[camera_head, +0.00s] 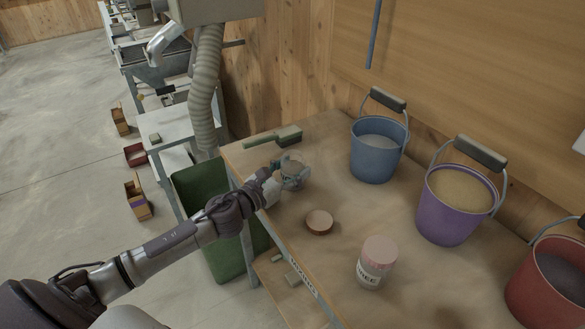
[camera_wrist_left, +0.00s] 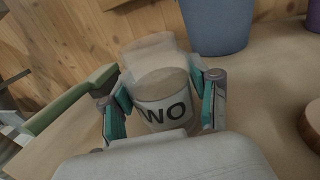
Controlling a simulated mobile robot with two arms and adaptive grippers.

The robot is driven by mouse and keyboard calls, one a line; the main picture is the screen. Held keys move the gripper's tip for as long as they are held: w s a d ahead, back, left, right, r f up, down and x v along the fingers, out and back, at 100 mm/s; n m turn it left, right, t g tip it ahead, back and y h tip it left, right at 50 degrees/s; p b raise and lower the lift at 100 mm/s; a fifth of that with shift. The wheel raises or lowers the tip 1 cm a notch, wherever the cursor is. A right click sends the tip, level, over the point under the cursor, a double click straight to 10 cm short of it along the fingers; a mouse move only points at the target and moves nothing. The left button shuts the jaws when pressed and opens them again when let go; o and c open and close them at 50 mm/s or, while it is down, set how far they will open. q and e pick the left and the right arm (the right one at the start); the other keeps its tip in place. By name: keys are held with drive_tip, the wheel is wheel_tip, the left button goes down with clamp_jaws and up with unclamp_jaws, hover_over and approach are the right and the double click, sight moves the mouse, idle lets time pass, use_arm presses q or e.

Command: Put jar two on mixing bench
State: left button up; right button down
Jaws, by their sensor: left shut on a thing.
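My left gripper (camera_head: 279,172) is shut on jar two (camera_head: 294,175), at the front left part of the wooden bench (camera_head: 330,226). In the left wrist view, the jar (camera_wrist_left: 163,108) stands between the two fingers (camera_wrist_left: 160,105) of that gripper, and its label reads "WO", the rest being hidden. I cannot tell whether the jar touches the bench top. My right gripper is not in view.
A round lid-like brown disc (camera_head: 319,222) lies between the jars. Blue (camera_head: 378,150), purple (camera_head: 455,205) and red (camera_head: 550,280) buckets stand along the back. A green-handled brush (camera_head: 275,137) lies at the far left end. A green bin (camera_head: 205,215) stands beside the bench.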

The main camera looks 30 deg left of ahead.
use_arm(q)
drive_tip(key=o, duration=1.4)
drive_tip(key=b+v, duration=0.2)
drive_tip(key=v, duration=1)
drive_tip(key=shift+r, duration=0.15)
